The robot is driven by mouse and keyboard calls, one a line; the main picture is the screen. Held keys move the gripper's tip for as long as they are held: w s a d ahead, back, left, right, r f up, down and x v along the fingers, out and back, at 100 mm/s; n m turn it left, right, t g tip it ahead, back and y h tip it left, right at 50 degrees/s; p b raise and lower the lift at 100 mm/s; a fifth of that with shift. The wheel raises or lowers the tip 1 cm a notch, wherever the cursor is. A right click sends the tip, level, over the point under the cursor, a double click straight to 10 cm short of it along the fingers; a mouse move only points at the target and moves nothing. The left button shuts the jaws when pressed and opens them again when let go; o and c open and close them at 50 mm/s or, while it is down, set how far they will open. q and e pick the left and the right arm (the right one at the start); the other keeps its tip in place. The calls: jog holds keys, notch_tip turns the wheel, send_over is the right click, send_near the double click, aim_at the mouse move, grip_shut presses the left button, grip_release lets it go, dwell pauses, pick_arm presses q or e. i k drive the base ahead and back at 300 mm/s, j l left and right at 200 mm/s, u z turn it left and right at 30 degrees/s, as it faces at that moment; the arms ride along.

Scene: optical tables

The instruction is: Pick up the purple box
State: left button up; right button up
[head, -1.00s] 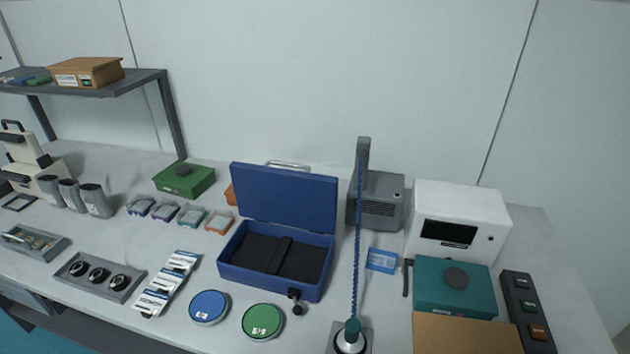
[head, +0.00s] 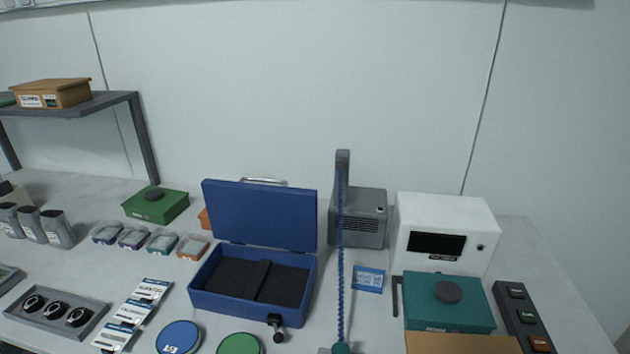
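A row of small low boxes with pale lids stands on the table left of the blue case. The second from the left (head: 134,237) looks dull purple, though it is small and its colour is hard to be sure of. Its neighbours are a blue box (head: 107,233) on its left and a teal box (head: 162,242) on its right. Neither of my grippers shows in the head view.
An open blue case (head: 235,306) with a raised lid stands right of the row. A green box (head: 155,208) is behind it. Labelled cards (head: 131,312) and a grey tray (head: 20,312) lie in front. A shelf (head: 110,101) stands at the back left.

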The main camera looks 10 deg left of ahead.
aim_at(125, 247)
jog(key=u, duration=1.45)
jog(key=i+j+z, duration=0.15)
jog(key=j, duration=0.2)
jog(key=i+j+z, duration=0.15)
jog(key=j, duration=0.2)
jog(key=i+j+z, duration=0.1)
jog(key=j, duration=0.3)
jog(key=i+j+z, duration=0.15)
jog(key=j, duration=0.25)
jog(key=i+l, duration=0.05)
jog(key=i, duration=0.05)
